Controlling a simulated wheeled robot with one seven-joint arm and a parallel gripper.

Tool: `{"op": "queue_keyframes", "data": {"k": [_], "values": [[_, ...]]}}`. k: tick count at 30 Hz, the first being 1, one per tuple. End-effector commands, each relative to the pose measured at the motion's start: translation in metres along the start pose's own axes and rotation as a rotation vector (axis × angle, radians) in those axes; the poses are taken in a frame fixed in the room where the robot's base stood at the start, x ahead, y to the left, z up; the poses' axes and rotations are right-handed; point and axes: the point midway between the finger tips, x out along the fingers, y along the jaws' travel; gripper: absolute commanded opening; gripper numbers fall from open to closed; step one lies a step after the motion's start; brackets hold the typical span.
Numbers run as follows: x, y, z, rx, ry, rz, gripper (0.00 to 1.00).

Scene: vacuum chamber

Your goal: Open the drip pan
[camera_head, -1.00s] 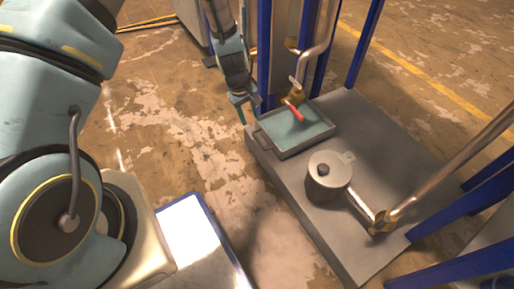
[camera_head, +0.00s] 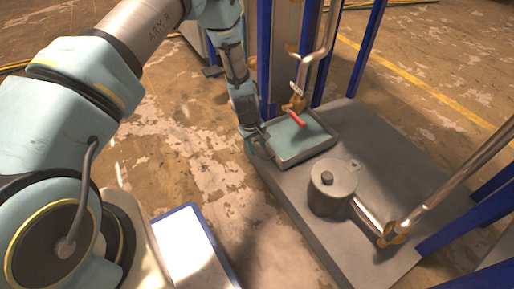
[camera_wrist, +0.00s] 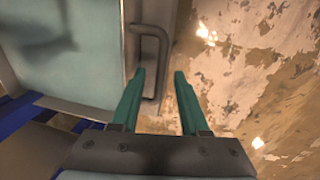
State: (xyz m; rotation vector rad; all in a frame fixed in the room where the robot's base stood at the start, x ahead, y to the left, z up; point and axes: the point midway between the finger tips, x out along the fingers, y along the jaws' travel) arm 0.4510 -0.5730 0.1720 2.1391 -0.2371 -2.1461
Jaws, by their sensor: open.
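The drip pan (camera_head: 290,139) is a shallow grey tray with a pale teal inside, on the raised grey platform. In the wrist view the pan (camera_wrist: 72,55) fills the upper left, with a dark bar handle (camera_wrist: 164,55) on its side. My gripper (camera_wrist: 158,88) is open and empty. Its two teal fingers point towards the handle, whose lower end shows between the fingertips. I cannot tell whether a finger touches it. In the head view my gripper (camera_head: 252,142) is at the pan's left edge, and the handle is hidden there.
A pipe with a red-handled valve (camera_head: 297,120) stands over the pan. A grey cylinder (camera_head: 332,186) with a pipe sits nearer on the platform (camera_head: 370,262). Blue posts (camera_head: 361,50) rise behind. The floor (camera_head: 190,150) left of the platform is clear.

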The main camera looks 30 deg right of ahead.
Motion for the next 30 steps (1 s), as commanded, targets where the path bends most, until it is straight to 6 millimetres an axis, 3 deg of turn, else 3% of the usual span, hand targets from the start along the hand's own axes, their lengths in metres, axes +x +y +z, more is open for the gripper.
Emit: {"op": "queue_keyframes", "data": {"k": [7, 19, 30], "values": [[0.0001, 0.0001, 0.0, 0.0, 0.0, 0.0, 0.44], [0.0, 0.0, 0.0001, 0.0, 0.0, 0.0, 0.0], [-0.0001, -0.0001, 0.0002, 0.0, 0.0, 0.0, 0.0]]}}
